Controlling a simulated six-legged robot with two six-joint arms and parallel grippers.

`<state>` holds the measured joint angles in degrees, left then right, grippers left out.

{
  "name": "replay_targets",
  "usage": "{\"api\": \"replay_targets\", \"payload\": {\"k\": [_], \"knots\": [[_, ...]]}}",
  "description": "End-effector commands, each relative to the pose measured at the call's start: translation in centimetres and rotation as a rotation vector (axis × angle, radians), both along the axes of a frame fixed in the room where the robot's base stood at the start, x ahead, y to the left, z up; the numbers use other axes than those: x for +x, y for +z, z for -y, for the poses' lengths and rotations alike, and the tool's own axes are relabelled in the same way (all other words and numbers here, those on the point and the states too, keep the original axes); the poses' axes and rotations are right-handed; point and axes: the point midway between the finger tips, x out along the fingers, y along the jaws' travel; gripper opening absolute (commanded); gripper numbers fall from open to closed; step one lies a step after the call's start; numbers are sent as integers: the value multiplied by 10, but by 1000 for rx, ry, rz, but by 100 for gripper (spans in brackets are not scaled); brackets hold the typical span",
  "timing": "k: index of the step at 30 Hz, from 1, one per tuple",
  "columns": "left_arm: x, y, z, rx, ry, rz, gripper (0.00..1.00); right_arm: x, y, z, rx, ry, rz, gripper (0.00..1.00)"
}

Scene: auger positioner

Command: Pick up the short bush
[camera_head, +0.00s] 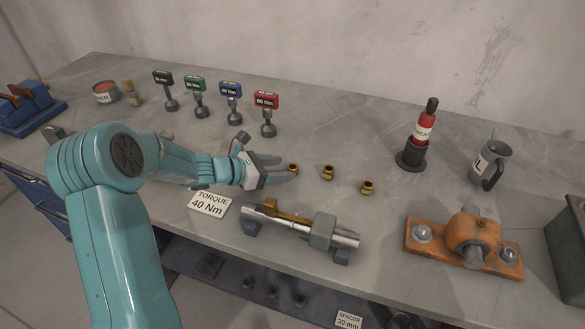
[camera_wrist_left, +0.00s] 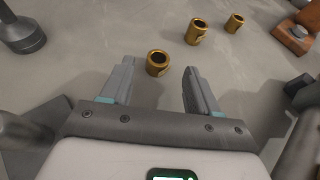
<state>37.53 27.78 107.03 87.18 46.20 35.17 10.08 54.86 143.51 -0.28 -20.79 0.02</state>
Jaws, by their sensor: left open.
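Three brass bushes stand upright on the grey bench. The nearest bush to my left gripper (camera_head: 280,169) looks the shortest; it shows in the head view (camera_head: 293,168) and in the wrist view (camera_wrist_left: 158,64). The middle bush (camera_head: 328,172) looks taller, and another bush (camera_head: 367,187) stands to its right. My left gripper is open and low over the bench. In the wrist view the short bush appears between the two fingertips, near their ends, with visible space on both sides. Whether the fingers reach around it in depth is hard to tell. My right gripper is not in view.
A shaft on supports (camera_head: 290,226) and a torque sign (camera_head: 209,204) lie in front. An orange housing on a plate (camera_head: 464,240), a mug (camera_head: 489,166) and a red bottle (camera_head: 424,130) stand to the right. Torque tools (camera_head: 234,116) stand behind my gripper.

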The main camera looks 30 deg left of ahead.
Motion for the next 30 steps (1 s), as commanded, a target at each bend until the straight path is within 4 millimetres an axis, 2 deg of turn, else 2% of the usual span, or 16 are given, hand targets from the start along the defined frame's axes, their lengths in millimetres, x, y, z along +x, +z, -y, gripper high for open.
{"api": "replay_targets", "payload": {"k": [3, 6, 13, 14, 19, 30], "knots": [[17, -6, 8, -1, -3, -1, 61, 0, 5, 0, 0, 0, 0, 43], [24, -10, 12, -1, -2, 0, 61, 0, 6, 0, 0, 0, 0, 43], [26, -11, 12, 0, 0, 0, 61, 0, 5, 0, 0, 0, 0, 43], [26, -11, 12, 0, 0, 0, 57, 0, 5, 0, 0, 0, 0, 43], [26, -11, 12, 0, 0, 0, 2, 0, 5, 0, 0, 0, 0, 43], [26, -7, 12, 0, 0, 2, 0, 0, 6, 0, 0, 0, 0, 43]]}}
